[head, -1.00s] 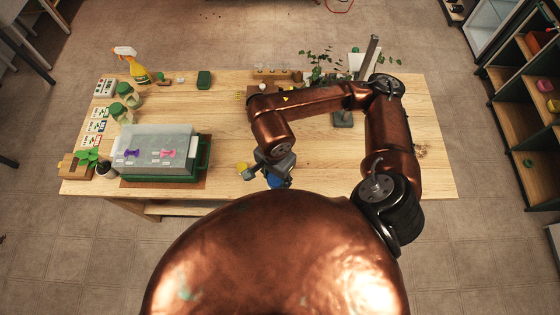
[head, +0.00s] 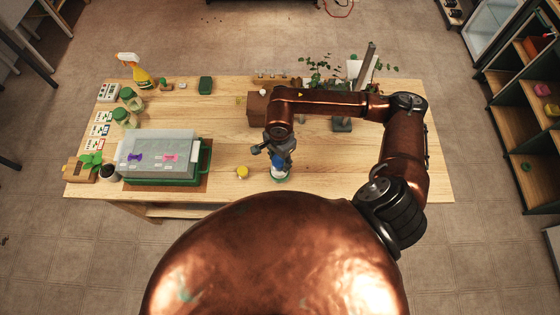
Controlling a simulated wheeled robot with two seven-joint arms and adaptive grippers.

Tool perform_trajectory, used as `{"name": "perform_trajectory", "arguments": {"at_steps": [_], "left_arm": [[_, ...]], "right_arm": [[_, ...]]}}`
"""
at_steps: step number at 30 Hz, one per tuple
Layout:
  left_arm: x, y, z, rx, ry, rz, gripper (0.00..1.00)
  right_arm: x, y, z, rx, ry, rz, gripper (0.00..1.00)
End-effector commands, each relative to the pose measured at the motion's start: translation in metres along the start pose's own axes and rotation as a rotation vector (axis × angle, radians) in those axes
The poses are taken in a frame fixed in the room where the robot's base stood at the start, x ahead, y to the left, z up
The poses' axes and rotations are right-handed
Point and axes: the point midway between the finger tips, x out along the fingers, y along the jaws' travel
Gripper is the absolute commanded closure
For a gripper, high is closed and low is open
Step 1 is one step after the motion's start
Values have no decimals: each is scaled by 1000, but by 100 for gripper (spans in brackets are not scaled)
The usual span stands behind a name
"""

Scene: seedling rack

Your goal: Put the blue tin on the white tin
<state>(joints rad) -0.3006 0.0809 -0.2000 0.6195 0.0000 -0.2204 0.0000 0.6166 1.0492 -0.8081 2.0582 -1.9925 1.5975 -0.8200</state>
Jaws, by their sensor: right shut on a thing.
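The blue tin (head: 278,161) is between the fingers of my right gripper (head: 277,158), which is shut on it and covers part of it. The white tin (head: 281,172) shows directly below the blue tin, near the front edge of the table, with a green rim around its base. From this high view I cannot tell whether the two tins touch or a small gap is between them. My left gripper is not in view.
A small yellow tin (head: 242,172) stands to the left of the white tin. A grey seedling box (head: 158,150) in a green tray is further left. A brown box (head: 259,107) and plants stand behind my right arm. The middle of the wooden table (head: 225,125) is clear.

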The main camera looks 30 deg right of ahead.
Motion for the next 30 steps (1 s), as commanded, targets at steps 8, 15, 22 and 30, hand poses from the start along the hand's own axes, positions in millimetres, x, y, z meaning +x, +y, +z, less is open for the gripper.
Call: {"name": "perform_trajectory", "arguments": {"at_steps": [8,15,22,30], "left_arm": [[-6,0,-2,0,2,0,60],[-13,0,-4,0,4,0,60],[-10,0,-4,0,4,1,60],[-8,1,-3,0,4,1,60]], "right_arm": [[19,-7,-8,1,-1,3,84],[43,-8,-8,0,0,-1,84],[45,-8,-8,-1,1,-1,84],[46,-8,-8,-1,1,0,47]]}}
